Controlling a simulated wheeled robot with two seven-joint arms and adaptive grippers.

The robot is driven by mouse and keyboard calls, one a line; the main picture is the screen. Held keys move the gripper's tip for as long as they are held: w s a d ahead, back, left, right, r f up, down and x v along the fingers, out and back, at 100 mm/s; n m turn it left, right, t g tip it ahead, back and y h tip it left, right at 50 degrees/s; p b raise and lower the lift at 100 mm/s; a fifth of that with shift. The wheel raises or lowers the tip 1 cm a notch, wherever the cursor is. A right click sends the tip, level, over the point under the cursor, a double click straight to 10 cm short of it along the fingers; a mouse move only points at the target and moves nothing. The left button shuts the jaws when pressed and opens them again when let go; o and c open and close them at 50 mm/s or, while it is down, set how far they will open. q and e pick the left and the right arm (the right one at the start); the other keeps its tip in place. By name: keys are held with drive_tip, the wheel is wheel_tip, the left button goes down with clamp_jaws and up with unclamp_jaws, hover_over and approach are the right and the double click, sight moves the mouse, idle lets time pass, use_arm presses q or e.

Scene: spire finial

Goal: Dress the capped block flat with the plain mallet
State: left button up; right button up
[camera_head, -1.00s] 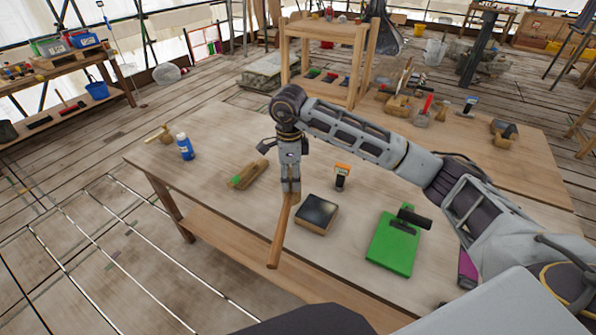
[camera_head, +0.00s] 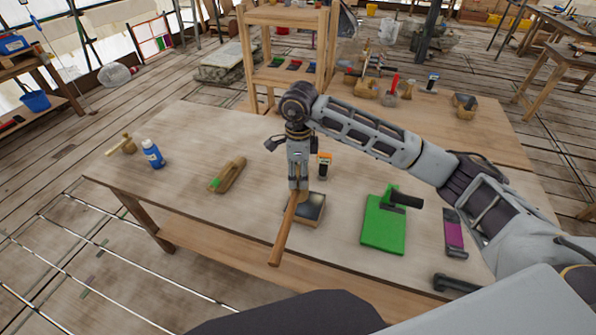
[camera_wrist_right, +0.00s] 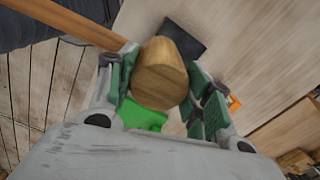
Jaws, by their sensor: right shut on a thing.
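The capped block (camera_head: 314,212), a wooden block with a dark top, lies on the bench, partly hidden behind my right gripper and the mallet. Its dark top also shows in the right wrist view (camera_wrist_right: 184,40). My right gripper (camera_head: 298,183) points down and is shut on the wooden mallet's head (camera_wrist_right: 160,76). The mallet's handle (camera_head: 283,236) slants down toward the front edge of the bench. The mallet head appears over or just beside the block; whether it touches the cap is hidden. My left gripper is out of view.
An orange-topped tool (camera_head: 324,163) stands just behind the block. A green board with a black handle (camera_head: 384,228) and a purple-and-black item (camera_head: 454,235) lie right. A wooden tool with a green spot (camera_head: 228,175), a blue bottle (camera_head: 152,154) and another mallet (camera_head: 123,145) lie left.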

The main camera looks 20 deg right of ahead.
drive_tip(key=shift+d+m, duration=0.4)
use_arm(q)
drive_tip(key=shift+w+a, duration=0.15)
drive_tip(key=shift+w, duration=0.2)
use_arm(e)
drive_tip(key=shift+s+d, duration=0.1)
drive_tip(key=shift+f, duration=0.1)
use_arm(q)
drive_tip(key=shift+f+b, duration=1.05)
use_arm(e)
drive_tip(key=shift+f, duration=2.35)
drive_tip(key=shift+f+b, duration=1.75)
drive_tip(key=shift+f, duration=0.25)
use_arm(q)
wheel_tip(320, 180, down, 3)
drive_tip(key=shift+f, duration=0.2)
use_arm(e)
drive_tip(key=shift+r, duration=0.1)
